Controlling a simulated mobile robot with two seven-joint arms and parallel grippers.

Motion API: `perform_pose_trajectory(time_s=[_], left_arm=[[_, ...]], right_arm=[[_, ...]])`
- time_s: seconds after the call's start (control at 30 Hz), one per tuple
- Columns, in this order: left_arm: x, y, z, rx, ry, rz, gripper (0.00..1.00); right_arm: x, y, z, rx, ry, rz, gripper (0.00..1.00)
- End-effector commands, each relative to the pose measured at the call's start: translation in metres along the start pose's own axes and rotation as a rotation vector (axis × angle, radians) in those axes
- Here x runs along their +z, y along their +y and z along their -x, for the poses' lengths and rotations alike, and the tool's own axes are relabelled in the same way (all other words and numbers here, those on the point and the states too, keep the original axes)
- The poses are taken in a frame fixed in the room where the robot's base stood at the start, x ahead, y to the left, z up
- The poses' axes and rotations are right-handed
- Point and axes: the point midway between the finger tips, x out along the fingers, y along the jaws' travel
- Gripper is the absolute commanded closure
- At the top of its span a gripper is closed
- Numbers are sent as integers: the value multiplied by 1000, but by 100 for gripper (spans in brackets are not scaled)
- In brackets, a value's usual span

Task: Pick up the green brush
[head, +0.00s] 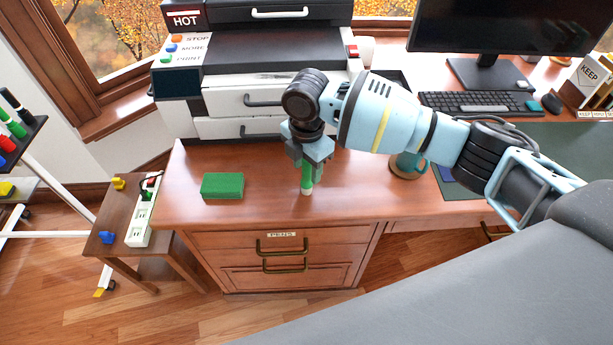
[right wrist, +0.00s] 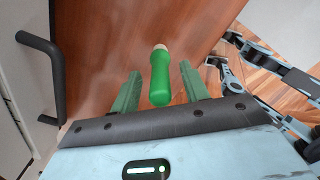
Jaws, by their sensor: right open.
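A green cylinder with a pale end, seemingly the green brush (head: 307,178), is on the wooden desk close to its front edge, below my right gripper (head: 309,160). Its upper part is hidden by the gripper in the head view. In the right wrist view the green brush (right wrist: 160,80) shows between the two green fingers of my right gripper (right wrist: 158,92), with a gap on each side. The right gripper is open, points down and holds nothing. My left gripper is not in view.
A green block (head: 222,186) lies on the desk (head: 260,212) to the left. A printer (head: 262,100) stands behind, a mug (head: 407,165) to the right. A small side table (head: 115,210) with a power strip is at left. The PENS drawers (head: 275,262) appear shut.

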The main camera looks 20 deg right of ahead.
Motion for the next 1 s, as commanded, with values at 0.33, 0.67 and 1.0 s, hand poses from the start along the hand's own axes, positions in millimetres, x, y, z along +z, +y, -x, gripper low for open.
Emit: perform_pose_trajectory(time_s=[0.33, 0.67, 1.0], left_arm=[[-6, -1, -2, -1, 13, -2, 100], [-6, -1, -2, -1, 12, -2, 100], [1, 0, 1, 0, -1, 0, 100]], right_arm=[[0, 0, -7, 1, 1, 1, 56], [0, 0, -7, 1, 1, 1, 99], [0, 0, -5, 2, 1, 1, 100]])
